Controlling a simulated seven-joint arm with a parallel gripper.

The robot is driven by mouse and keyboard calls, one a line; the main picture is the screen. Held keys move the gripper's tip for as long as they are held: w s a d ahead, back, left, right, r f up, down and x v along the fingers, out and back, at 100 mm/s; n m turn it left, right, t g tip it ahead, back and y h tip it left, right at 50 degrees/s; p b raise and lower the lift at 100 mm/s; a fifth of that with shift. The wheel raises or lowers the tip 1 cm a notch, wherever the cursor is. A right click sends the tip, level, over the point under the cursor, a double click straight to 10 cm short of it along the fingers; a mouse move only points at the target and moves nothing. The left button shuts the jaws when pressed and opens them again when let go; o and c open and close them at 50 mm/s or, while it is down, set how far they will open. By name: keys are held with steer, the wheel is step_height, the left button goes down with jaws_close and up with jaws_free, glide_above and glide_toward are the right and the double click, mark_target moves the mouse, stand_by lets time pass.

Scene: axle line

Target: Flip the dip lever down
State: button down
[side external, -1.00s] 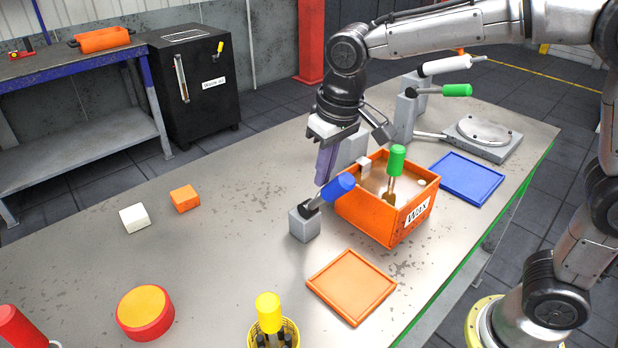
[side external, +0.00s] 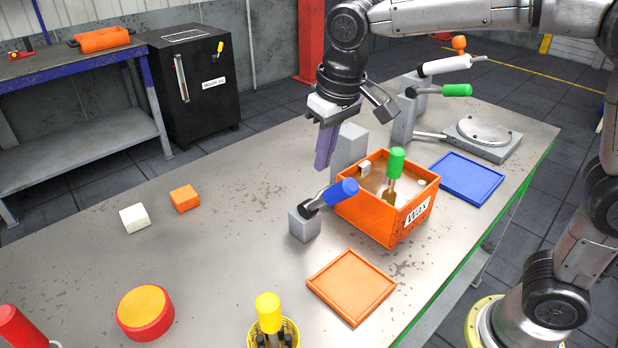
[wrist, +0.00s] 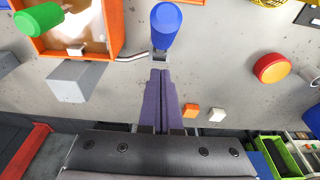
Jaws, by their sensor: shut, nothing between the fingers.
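A lever with a blue handle (side external: 341,191) stands on a small grey block (side external: 304,226) beside the orange wax box (side external: 372,217). It leans to the right, slightly above level, and its handle overlaps the box's near left corner in the picture. No label says which lever is the dip lever. My gripper (side external: 323,166) has long purple fingers, shut and empty, pointing down above and behind the lever, apart from it. In the wrist view the shut fingertips (wrist: 160,73) are just below the blue handle (wrist: 165,27).
A green-handled tool (side external: 396,163) stands in the wax box. A grey block (side external: 350,148) is behind the box. Another green-handled lever (side external: 456,90) and a white-handled one (side external: 446,66) are farther back. An orange tray (side external: 351,287) lies in front.

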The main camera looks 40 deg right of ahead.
steer(key=shift+w+r, duration=0.15)
steer(key=shift+r, duration=0.7)
steer(key=shift+w+r, duration=0.1)
steer(key=shift+r, duration=0.75)
steer(key=s+d+r+m+t, duration=0.2)
steer(key=s+d+r, duration=0.2)
steer(key=s+d, duration=0.5)
steer(key=s+d+f+n+t, duration=0.1)
steer(key=s+d+f+n, duration=0.1)
steer(key=s+f, duration=0.8)
steer(key=s, duration=0.3)
steer(key=shift+f, duration=0.2)
